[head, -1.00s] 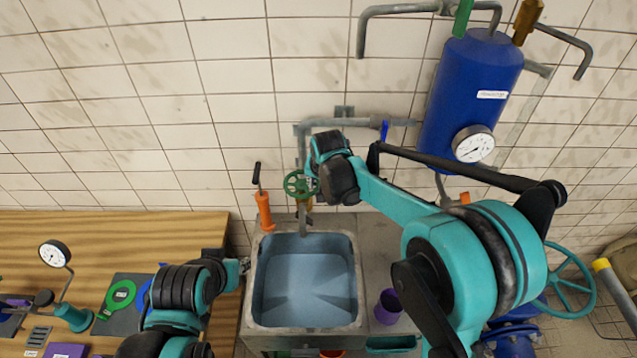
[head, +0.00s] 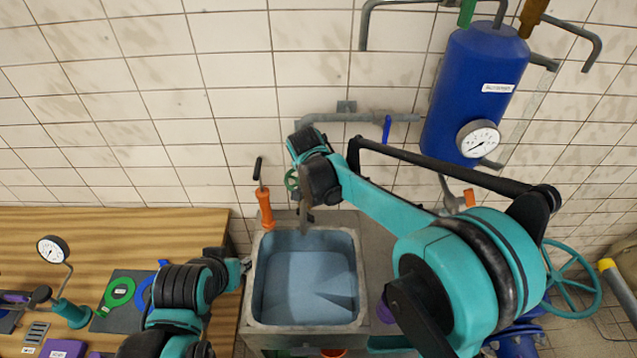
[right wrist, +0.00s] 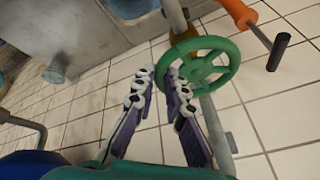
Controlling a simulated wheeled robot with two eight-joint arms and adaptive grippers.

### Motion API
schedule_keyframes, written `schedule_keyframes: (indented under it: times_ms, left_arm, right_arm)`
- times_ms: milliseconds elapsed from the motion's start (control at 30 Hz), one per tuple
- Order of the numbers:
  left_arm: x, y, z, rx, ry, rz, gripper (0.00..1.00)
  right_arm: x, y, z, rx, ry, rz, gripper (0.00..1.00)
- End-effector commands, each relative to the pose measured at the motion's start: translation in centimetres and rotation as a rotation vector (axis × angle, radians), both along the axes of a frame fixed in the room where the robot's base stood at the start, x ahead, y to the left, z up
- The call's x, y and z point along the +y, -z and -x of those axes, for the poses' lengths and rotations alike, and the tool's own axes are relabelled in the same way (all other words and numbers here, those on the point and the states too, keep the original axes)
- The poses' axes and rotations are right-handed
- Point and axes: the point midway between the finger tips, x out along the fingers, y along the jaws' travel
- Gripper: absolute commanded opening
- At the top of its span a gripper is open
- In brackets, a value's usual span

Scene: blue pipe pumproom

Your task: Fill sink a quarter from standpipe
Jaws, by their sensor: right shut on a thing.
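The sink (head: 258,242) is a grey metal basin in the lower middle of the head view. Its inside looks blue-grey, and I cannot tell the water level. The grey standpipe (head: 345,117) runs along the wall above it. Its green handwheel (head: 291,180) is partly hidden by my right wrist; it shows clearly in the right wrist view (right wrist: 212,62). My right gripper (right wrist: 161,74) is shut on the handwheel's rim. My left gripper (head: 244,265) is beside the sink's left edge, small and partly hidden, so its jaws are unclear.
An orange-handled tool (head: 265,208) stands behind the sink's back left corner. A blue tank (head: 475,85) hangs at the right. A teal wheel valve (head: 572,280) stands at lower right.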

Motion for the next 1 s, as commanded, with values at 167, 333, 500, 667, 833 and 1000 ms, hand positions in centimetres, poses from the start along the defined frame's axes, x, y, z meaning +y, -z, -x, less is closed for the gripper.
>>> schedule_keyframes:
  times_ms: [167,333,500,667,833,1000]
  left_arm:
    - [0.0,0.47,0.0,0.0,0.0,0.0,0.33]
    - [0.0,0.64,0.0,0.0,0.0,0.0,0.33]
    - [0.0,0.71,0.0,0.0,0.0,0.0,0.33]
    - [0.0,0.71,0.0,0.0,0.0,0.0,0.33]
    - [0.0,0.71,0.0,0.0,0.0,0.0,0.33]
    - [0.0,0.71,0.0,0.0,0.0,0.0,0.33]
  right_arm:
    - [0.53,0.06,0.38,0.0,0.096,0.0,0.0]
    - [0.75,0.01,0.58,0.001,0.159,0.0,0.0]
    - [0.86,-0.02,0.66,0.001,0.187,-0.001,0.0]
    - [0.9,-0.03,0.68,0.001,0.193,-0.001,0.0]
    - [0.91,-0.02,0.69,0.002,0.192,-0.002,0.0]
    - [0.91,-0.01,0.69,0.001,0.191,-0.002,0.33]
